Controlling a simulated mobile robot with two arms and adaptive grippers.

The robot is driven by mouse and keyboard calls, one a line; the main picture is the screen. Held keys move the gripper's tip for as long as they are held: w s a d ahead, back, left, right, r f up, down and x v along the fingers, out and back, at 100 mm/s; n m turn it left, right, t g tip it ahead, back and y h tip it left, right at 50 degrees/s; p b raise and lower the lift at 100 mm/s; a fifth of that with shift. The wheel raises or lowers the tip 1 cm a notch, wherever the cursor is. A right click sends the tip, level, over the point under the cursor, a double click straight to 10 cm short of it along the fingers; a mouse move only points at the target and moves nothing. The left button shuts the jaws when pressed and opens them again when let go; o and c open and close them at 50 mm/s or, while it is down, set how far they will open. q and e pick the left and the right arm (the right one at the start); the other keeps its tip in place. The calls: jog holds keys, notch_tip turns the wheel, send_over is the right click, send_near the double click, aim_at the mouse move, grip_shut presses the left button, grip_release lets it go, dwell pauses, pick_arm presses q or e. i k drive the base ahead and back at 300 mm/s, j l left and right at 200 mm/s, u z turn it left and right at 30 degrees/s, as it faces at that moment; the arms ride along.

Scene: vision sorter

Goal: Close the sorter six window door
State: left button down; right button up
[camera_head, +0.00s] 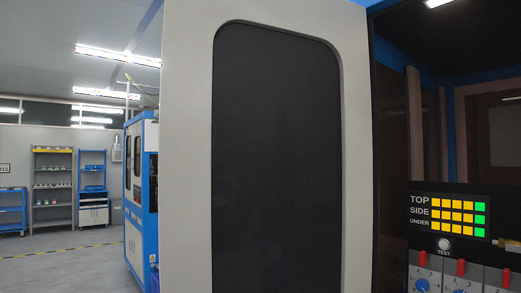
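A large light-grey door panel with a dark rounded window (278,150) fills the middle of the head view. It stands open, swung out to the left of the dark machine opening (388,120). The machine's interior shows to the right of the door's edge. I see no handle on the part of the door in view. Neither of my grippers shows in this view.
A control panel (450,216) with yellow and green lights, a test button and red-tipped switches is at the lower right. Another blue and white machine (135,190) stands behind on the left. Shelves (52,185) line the far wall. The floor (60,268) at left is clear.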

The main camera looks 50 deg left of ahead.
aim_at(265, 180)
jog(key=j+z, duration=0.15)
jog(key=j, duration=0.3)
jog(key=k+j+z, duration=0.15)
jog(key=j, duration=0.25)
jog(key=k+j+z, duration=0.15)
jog(key=j, duration=0.25)
jog(key=k+j+z, duration=0.15)
jog(key=j, duration=0.25)
jog(key=k+j+z, duration=0.15)
jog(key=j, duration=0.25)
jog(key=k+j+z, duration=0.1)
jog(key=j, duration=0.3)
jog(key=i+j+z, duration=0.1)
jog(key=j, duration=0.45)
jog(key=j+z, duration=0.1)
jog(key=j, duration=0.5)
